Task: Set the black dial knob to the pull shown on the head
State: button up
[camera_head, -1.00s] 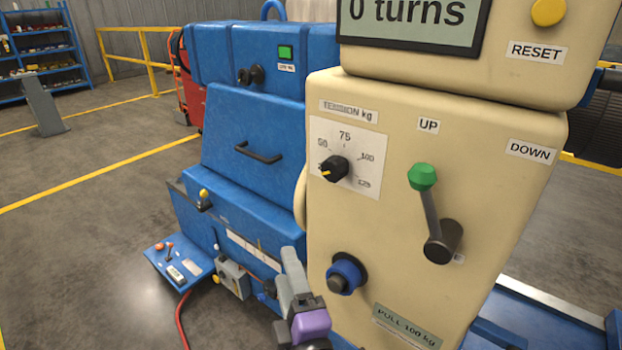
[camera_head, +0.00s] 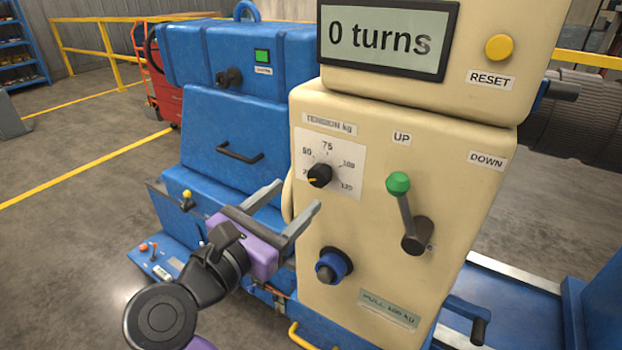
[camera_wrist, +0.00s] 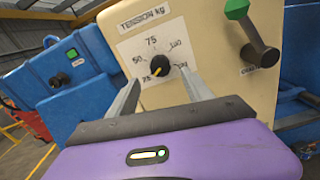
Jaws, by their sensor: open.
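The black dial knob (camera_head: 319,175) sits on a white scale plate (camera_head: 344,183) marked TENSION kg on the cream head (camera_head: 280,300). Its yellow pointer is toward the lower left, near the low end of the scale. A label (camera_head: 390,308) low on the head reads PULL 100 kg. My gripper (camera_head: 294,203) is open and empty, left of and below the knob, apart from it. In the wrist view the knob (camera_wrist: 160,66) shows beyond and between the two fingertips, its pointer near 25.
A blue-collared black knob (camera_head: 333,266) is below the dial. A display (camera_head: 388,38) reads 0 turns, beside a yellow RESET button (camera_head: 499,47). Blue machine housing (camera_head: 225,135) stands at left.

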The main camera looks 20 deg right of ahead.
aim_at(316, 179)
jog(key=p+x, duration=0.1)
jog(key=x, duration=0.6)
jog(key=shift+w+d, duration=0.15)
jog(key=shift+d, duration=0.05)
grip_shut()
